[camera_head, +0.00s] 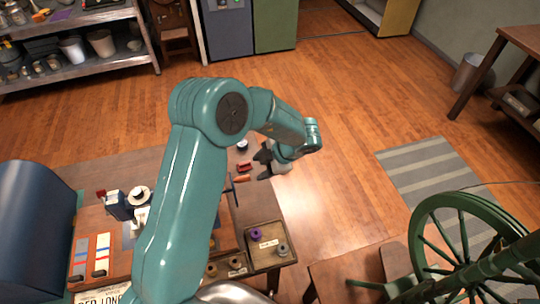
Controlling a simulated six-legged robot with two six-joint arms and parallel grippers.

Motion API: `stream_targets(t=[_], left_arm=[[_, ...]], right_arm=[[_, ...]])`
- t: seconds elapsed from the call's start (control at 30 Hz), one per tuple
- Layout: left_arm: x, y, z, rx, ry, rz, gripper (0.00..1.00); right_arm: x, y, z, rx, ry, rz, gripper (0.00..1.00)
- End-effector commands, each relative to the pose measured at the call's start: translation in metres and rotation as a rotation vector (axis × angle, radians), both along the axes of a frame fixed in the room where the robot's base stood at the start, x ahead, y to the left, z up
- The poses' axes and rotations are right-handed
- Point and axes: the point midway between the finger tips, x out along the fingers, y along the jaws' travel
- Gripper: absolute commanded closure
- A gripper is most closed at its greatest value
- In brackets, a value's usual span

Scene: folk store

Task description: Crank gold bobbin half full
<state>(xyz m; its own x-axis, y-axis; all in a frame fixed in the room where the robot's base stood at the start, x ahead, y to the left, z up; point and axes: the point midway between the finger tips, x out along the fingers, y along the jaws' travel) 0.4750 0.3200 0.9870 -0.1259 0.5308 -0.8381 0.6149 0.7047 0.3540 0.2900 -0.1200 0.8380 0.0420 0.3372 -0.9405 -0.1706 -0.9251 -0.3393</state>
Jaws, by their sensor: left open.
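My left gripper (266,158) is dark and open, with nothing seen between its fingers. It is over the far right edge of the wooden worktable (262,208), near small red and orange pieces. A white device with a round top (139,196), possibly the winder, stands at the left of the table; my left arm hides part of that area. A tray (262,265) at the near right holds a purple bobbin (256,234) and a grey bobbin (282,250). Small brown spools (235,262) sit left of it. I cannot make out a gold bobbin. My right gripper is not in view.
A large green spoked wheel (413,240) stands at the right by a wooden bench (345,275). A dark blue rounded case (35,230) is at the far left. A striped rug (425,170) lies on the floor. Open floor lies beyond the table.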

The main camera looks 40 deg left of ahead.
Motion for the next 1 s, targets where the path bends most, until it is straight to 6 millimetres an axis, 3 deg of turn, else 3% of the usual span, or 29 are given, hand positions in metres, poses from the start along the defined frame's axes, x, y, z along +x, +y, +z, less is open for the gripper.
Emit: stream_targets(t=[0.27, 1.0], left_arm=[[-0.010, 0.004, -0.005, -0.015, 0.002, 0.044, 0.49], [-0.021, 0.050, -0.080, -0.016, 0.001, 0.041, 0.49]], right_arm=[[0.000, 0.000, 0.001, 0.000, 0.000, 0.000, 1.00], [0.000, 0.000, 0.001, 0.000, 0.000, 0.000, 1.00]])
